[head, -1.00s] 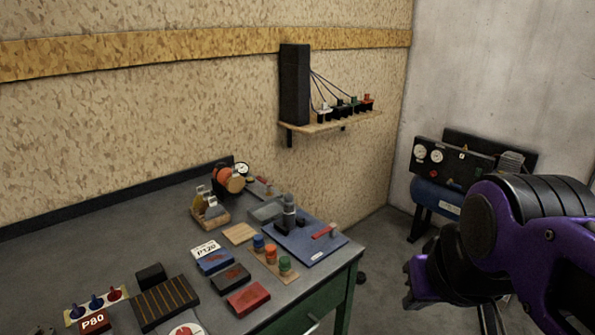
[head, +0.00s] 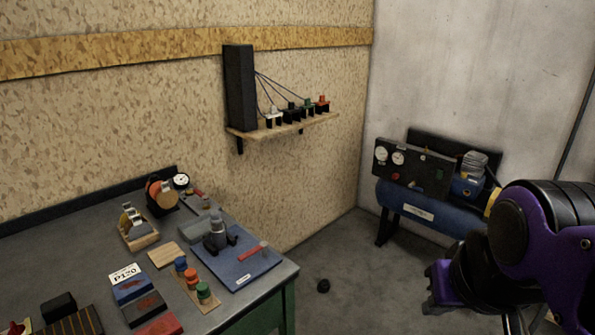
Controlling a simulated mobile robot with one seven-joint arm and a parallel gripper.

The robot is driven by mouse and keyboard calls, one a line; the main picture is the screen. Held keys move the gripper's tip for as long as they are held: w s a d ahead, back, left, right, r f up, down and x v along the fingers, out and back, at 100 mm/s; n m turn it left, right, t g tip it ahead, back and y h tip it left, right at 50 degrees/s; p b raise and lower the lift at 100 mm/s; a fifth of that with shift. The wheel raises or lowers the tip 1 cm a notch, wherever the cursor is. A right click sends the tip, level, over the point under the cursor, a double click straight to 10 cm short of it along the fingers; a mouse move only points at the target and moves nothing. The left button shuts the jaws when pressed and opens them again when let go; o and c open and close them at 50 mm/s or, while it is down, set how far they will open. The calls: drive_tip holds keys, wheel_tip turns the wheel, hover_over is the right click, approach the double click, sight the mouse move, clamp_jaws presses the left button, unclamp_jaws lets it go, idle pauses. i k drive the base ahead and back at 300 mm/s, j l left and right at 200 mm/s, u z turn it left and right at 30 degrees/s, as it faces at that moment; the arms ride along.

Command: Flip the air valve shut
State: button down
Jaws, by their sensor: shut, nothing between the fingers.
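A compressor with a blue tank (head: 405,208) stands against the right wall. Its dark panel (head: 410,172) carries two round white gauges, a small red knob (head: 395,177) and other small fittings. A red lever (head: 251,254) lies on a blue plate (head: 238,268) on the bench, beside a grey upright fixture (head: 217,236). I cannot tell which of these parts is the air valve, or its position. My gripper (head: 432,302) is at the lower right, in front of the compressor and apart from it; it is shut and empty, its fingers small and partly hidden.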

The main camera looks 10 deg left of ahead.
sight(206, 198)
drive_tip(key=i+l+z, duration=0.75)
drive_tip(key=i, duration=0.25)
drive_tip(key=i+l+z, duration=0.25)
drive_tip(key=i, duration=0.25)
drive_tip(key=i+u, duration=0.75)
drive_tip(key=u, duration=0.2)
drive_tip(key=i+u, duration=0.2)
drive_tip(key=u, duration=0.2)
drive_tip(key=i+j+u, duration=0.1)
drive_tip(key=u, duration=0.25)
drive_tip(key=i+u, duration=0.25)
drive_tip(key=u, duration=0.15)
drive_tip(key=i+u, duration=0.4)
drive_tip(key=i+l+u, duration=0.1)
drive_tip(key=i+u, duration=0.25)
drive_tip(key=i, duration=0.15)
drive_tip(key=i+u, duration=0.4)
drive_tip(key=i+l+u, duration=0.15)
drive_tip(key=i+u, duration=0.25)
drive_tip(key=i+l+u, duration=0.4)
drive_tip(key=i+j, duration=0.05)
drive_tip(key=i, duration=0.05)
